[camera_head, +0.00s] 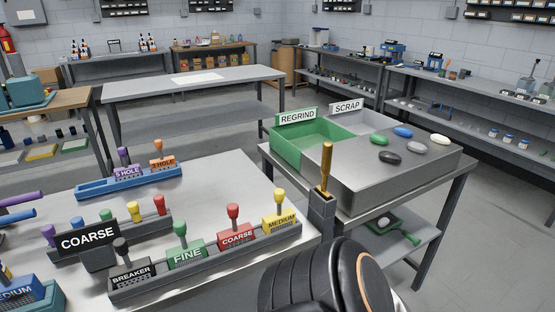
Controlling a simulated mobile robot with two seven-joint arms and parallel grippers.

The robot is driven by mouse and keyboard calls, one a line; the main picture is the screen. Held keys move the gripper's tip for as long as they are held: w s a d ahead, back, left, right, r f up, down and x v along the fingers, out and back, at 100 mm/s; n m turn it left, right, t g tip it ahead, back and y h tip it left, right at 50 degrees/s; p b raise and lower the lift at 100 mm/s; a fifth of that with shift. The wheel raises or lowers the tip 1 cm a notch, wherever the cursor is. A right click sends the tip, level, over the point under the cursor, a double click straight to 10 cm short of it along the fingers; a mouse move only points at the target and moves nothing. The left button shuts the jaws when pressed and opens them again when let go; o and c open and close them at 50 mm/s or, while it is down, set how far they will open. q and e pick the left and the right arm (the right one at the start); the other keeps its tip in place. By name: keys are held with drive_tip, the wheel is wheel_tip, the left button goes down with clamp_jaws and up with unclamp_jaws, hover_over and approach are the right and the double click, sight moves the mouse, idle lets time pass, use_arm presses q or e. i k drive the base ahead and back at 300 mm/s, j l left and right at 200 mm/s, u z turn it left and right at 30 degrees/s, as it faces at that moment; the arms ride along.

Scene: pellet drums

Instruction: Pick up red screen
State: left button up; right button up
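A red screen (237,239) labelled "COARSE" stands upright in a long grey rack (205,270) on the near table, its red knobbed handle pointing up. In the same rack, a green "FINE" screen (186,257) and a black "BREAKER" piece (131,276) stand to its left. A yellow "MEDIUM" screen (280,224) stands to its right. A smaller red-knobbed piece (160,205) stands in the rack behind, partly hidden. A black, rounded arm part, seemingly mine, fills the bottom centre.
A blue tray (128,183) holds purple and orange pieces. A black "COARSE" sign (87,239) stands left. Green "REGRIND" (297,118) and grey "SCRAP" (348,105) bins are beyond.

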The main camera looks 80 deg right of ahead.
sight(236, 236)
drive_tip(key=z, duration=2.1)
